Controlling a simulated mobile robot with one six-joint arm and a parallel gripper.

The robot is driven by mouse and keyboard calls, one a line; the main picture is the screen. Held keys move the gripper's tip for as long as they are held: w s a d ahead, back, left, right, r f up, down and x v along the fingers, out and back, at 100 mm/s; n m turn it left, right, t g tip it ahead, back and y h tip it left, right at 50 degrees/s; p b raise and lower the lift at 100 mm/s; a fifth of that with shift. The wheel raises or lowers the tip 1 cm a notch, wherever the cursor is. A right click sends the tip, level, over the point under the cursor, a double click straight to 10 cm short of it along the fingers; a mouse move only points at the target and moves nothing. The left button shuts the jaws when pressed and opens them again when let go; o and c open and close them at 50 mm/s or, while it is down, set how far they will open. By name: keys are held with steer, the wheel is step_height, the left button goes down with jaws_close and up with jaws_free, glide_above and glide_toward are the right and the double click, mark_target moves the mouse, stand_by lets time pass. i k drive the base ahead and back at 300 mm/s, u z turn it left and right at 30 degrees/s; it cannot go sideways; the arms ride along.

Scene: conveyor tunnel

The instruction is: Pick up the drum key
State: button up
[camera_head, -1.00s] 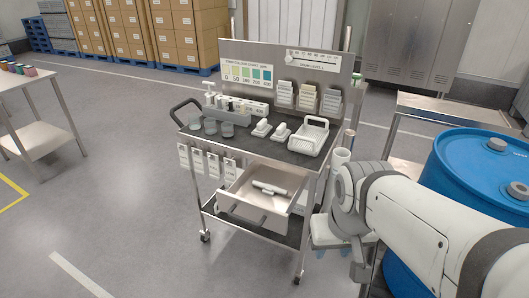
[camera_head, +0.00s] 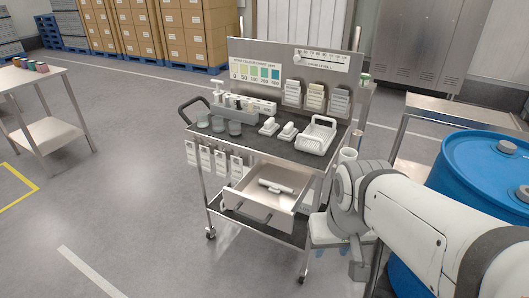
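I cannot make out a drum key for certain. A pale, rod-like object (camera_head: 276,187) lies in the open drawer (camera_head: 263,207) of a metal trolley; it may be the drum key, but it is too small to tell. My gripper (camera_head: 358,268) hangs low at the trolley's right side, below my white arm, apart from the drawer. Its fingers are small and partly hidden, so I cannot see whether they are open or shut.
A blue drum (camera_head: 470,185) stands at the right beside a steel table (camera_head: 450,108). Another table (camera_head: 30,77) is at the left. The floor in front of the trolley is clear.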

mark_target(273, 187)
steer(key=u, duration=2.15)
steer(key=i, duration=2.1)
steer(key=z, duration=3.75)
steer(key=i, duration=0.6)
steer(key=u, duration=0.05)
